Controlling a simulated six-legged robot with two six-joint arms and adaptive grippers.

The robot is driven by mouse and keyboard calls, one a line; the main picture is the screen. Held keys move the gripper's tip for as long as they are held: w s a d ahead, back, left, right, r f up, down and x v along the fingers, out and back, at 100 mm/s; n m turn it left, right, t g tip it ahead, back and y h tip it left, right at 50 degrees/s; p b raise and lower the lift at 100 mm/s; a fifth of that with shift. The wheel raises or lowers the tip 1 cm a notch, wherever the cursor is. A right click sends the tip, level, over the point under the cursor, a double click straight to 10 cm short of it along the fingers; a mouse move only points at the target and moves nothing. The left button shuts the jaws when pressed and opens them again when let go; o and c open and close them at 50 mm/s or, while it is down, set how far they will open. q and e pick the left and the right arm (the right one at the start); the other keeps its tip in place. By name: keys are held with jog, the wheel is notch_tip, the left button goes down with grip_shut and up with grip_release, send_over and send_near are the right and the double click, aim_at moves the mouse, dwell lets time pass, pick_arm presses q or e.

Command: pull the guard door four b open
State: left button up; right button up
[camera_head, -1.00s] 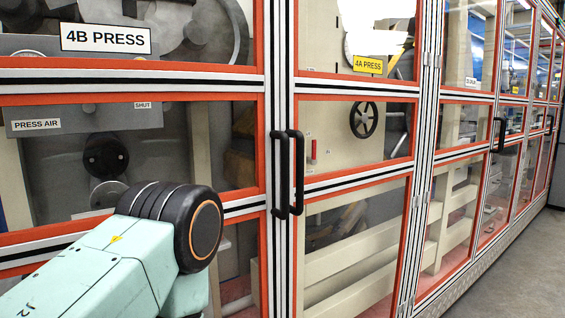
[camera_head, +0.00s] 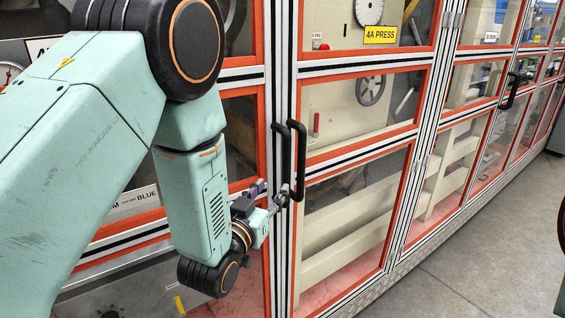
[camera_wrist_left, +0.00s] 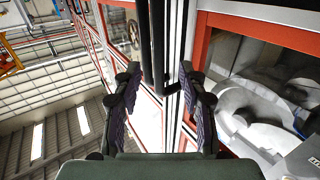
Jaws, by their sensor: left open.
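Guard door four b (camera_head: 262,120) is the orange-framed glass door on the left, partly hidden behind my left arm. It looks closed. Its upright black bar handle (camera_head: 280,150) is on its right edge, close beside the neighbouring door's black handle (camera_head: 299,165). My left gripper (camera_head: 277,196) is at the lower end of the four b handle, and I cannot tell whether it touches. In the left wrist view the left gripper (camera_wrist_left: 163,105) is open, with dark upright bars beyond and between its fingers. My right gripper is out of view.
The 4A press, with its yellow label (camera_head: 380,35) and handwheel (camera_head: 370,86), stands behind glass on the right. More guard doors run on to the right, one with a black handle (camera_head: 509,91). The grey floor (camera_head: 470,245) in front is clear.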

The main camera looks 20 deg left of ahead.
aim_at(285, 174)
pick_arm(q)
jog(key=w+p, duration=0.1)
jog(key=w, duration=0.6)
jog(key=shift+d, duration=0.2)
jog(key=shift+w+d+f, duration=0.15)
jog(key=shift+w+d, duration=0.2)
jog(key=shift+w, duration=0.3)
jog(key=shift+s+a, duration=0.25)
jog(key=c, duration=0.3)
jog(key=shift+w+d, duration=0.1)
grip_shut()
